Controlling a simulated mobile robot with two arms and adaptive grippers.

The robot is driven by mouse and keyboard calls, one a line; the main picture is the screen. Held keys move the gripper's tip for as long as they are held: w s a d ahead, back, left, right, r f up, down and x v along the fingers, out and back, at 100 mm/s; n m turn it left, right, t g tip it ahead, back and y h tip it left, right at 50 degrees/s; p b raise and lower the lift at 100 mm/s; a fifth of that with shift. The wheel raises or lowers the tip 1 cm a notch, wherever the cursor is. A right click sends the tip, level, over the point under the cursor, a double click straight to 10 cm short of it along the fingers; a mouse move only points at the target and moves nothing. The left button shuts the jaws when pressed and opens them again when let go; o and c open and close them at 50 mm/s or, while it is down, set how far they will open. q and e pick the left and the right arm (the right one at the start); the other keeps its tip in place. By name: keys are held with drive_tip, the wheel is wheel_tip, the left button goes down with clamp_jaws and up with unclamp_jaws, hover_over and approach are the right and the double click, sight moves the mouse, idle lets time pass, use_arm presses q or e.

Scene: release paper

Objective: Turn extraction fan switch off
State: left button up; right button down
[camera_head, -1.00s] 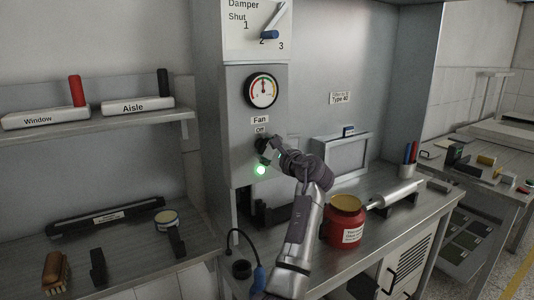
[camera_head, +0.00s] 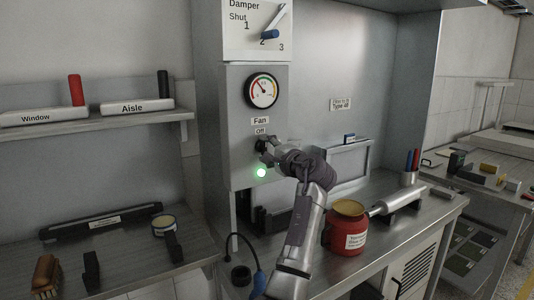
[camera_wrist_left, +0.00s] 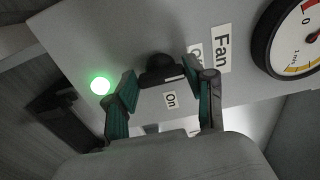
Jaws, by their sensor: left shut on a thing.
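The fan switch (camera_head: 262,145) is a dark knob on the grey panel, below the "Fan" and "Off" labels. It also shows in the left wrist view (camera_wrist_left: 160,70), with an "On" label on the panel beside it. A green light (camera_head: 261,173) glows just below the switch. My left gripper (camera_head: 266,154) is at the switch, shut on it. In the left wrist view its two fingers (camera_wrist_left: 168,82) stand on either side of the knob. The fingers and wrist hide part of the switch, and its exact setting is unclear. My right gripper is not in view.
A round gauge (camera_head: 262,91) and a damper lever (camera_head: 271,34) are above the switch. A shelf (camera_head: 90,131) is at left.

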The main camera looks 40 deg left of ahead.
use_arm(q)
drive_tip(key=shift+f, duration=0.1)
idle(0.3)
drive_tip(key=o, duration=1.2)
drive_tip(key=shift+c, duration=0.2)
drive_tip(key=v, duration=1.2)
drive_tip(key=shift+d, duration=0.1)
